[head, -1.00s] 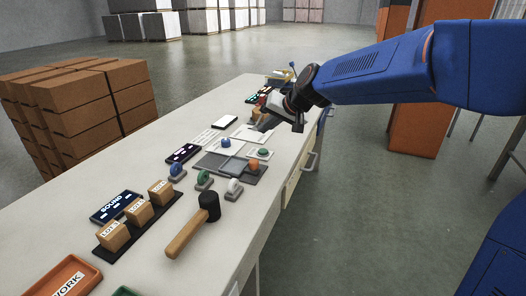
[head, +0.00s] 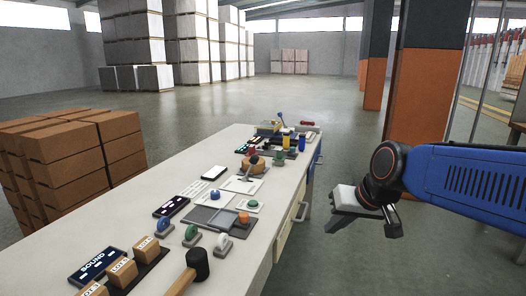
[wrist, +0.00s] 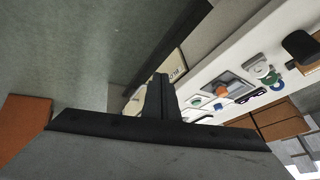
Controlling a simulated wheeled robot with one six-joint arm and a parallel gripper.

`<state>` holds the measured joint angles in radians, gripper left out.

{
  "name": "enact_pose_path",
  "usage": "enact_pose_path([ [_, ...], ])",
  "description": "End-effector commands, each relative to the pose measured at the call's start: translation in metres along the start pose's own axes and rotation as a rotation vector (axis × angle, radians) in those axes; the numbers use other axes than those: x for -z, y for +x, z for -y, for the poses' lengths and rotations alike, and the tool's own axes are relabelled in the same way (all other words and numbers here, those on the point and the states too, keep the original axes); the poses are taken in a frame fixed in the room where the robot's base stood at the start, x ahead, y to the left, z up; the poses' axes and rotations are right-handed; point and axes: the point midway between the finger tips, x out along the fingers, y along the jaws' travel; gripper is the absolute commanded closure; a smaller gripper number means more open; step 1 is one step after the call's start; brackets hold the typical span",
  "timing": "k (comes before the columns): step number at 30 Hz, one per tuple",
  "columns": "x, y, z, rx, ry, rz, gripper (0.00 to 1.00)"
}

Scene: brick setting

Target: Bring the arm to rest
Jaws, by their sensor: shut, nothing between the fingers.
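My blue arm (head: 468,184) reaches in from the right of the head view. My gripper (head: 334,225) hangs over the open floor, to the right of the workbench (head: 243,264) and apart from it. In the wrist view its two dark fingers (wrist: 160,95) are together, with nothing between them.
The bench carries a mallet (head: 196,266), labelled boxes (head: 122,271), small coloured rings on stands, a grey tray (head: 201,216) and a round wooden piece (head: 252,165). Brown cartons (head: 70,163) are stacked at left. An orange and grey pillar (head: 428,90) stands behind the arm. Clear floor lies right of the bench.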

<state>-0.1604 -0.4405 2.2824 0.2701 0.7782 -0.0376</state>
Motion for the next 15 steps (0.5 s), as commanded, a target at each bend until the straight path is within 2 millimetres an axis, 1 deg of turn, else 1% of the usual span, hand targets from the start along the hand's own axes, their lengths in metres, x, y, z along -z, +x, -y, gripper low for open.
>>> enact_pose_path([
  [1, -0.017, -0.008, -0.012, -0.023, -0.001, 0.002, 1.0],
  [9, -0.109, -0.034, -0.066, -0.154, -0.009, 0.047, 1.0],
  [12, -0.14, -0.04, -0.082, -0.198, -0.009, 0.063, 1.0],
  [15, -0.163, -0.043, -0.094, -0.234, -0.007, 0.076, 1.0],
])
